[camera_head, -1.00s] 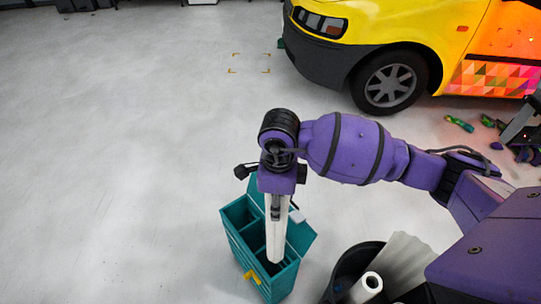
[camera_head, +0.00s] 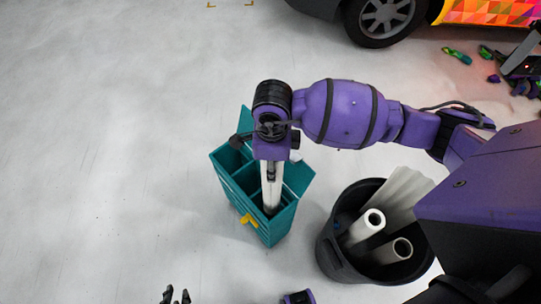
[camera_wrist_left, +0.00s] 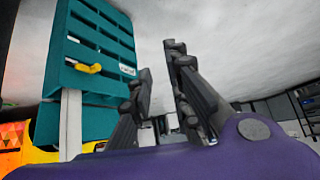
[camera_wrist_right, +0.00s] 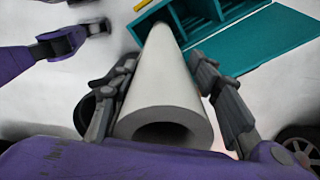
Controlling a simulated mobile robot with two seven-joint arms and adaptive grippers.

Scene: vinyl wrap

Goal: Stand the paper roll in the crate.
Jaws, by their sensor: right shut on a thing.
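The white paper roll (camera_wrist_right: 162,85) is a long hollow tube between the fingers of my right gripper (camera_wrist_right: 163,95), which is shut on it. Its near open end faces the right wrist camera and its far end reaches into the teal crate (camera_wrist_right: 262,38). In the head view the roll (camera_head: 270,185) hangs roughly upright below my right gripper (camera_head: 272,158), its lower end inside a compartment of the crate (camera_head: 285,222). Whether it touches the bottom is hidden. My left gripper (camera_wrist_left: 160,90) is open and empty; its fingertips show at the head view's bottom edge (camera_head: 175,296).
A dark bin (camera_head: 335,262) with other white rolls (camera_head: 368,225) stands right of the crate. A yellow vehicle with a dark wheel (camera_head: 385,18) and scattered small items (camera_head: 457,55) are at the back right. The floor at left is clear.

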